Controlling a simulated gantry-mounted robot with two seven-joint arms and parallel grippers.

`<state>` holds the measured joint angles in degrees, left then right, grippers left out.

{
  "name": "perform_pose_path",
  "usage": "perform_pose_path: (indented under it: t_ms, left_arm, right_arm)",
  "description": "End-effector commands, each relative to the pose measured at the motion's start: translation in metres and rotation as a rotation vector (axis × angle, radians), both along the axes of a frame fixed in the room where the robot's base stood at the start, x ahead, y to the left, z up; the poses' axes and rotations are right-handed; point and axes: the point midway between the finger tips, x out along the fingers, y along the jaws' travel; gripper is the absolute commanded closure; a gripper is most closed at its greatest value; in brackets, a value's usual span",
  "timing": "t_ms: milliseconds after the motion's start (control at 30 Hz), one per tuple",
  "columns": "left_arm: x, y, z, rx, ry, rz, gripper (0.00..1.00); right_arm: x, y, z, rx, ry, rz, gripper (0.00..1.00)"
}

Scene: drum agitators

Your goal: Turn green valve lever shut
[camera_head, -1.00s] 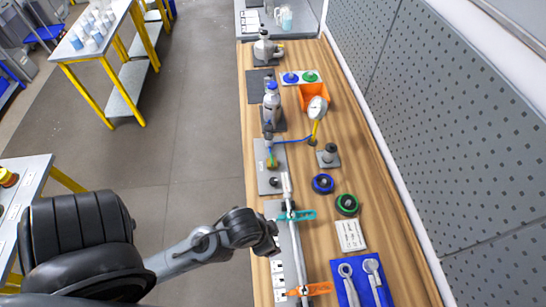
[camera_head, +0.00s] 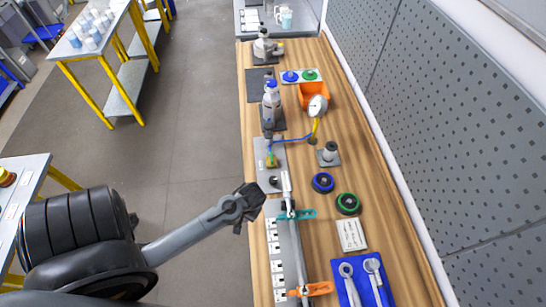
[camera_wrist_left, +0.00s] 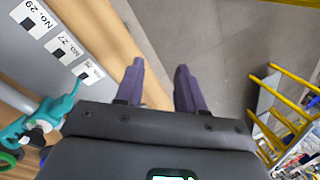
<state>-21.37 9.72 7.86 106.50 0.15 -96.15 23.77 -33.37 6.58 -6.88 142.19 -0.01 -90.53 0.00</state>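The green valve lever (camera_head: 297,214) is teal-green and sits on a pale pipe (camera_head: 291,240) along the bench's left part. It lies roughly crosswise to the pipe. It also shows at the left edge of the left wrist view (camera_wrist_left: 42,122). My left gripper (camera_head: 254,191) is by the bench's left edge, up and left of the lever and apart from it. In the left wrist view its two dark fingers (camera_wrist_left: 160,85) are spread, with nothing between them. My right gripper is not in view.
An orange lever (camera_head: 312,289) sits farther down the same pipe. A numbered label plate (camera_head: 277,262) lies along the bench edge. Blue (camera_head: 323,182) and green (camera_head: 347,203) round parts lie to the right. A blue mat (camera_head: 355,284) carries two wrenches. Open floor lies left of the bench.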

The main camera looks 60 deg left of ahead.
Motion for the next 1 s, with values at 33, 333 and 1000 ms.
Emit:
perform_pose_path:
  t_ms: [33, 333, 1000]
  left_arm:
    - [0.016, 0.033, -0.016, 0.026, 0.016, 0.101, 0.62]
    - [0.112, 0.153, -0.020, -0.021, -0.011, 0.553, 0.62]
    - [0.228, 0.186, 0.044, -0.126, -0.240, 0.642, 0.62]
  right_arm:
    - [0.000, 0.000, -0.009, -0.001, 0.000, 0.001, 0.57]
    - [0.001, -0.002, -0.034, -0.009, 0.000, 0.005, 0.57]
    - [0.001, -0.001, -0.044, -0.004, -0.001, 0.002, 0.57]
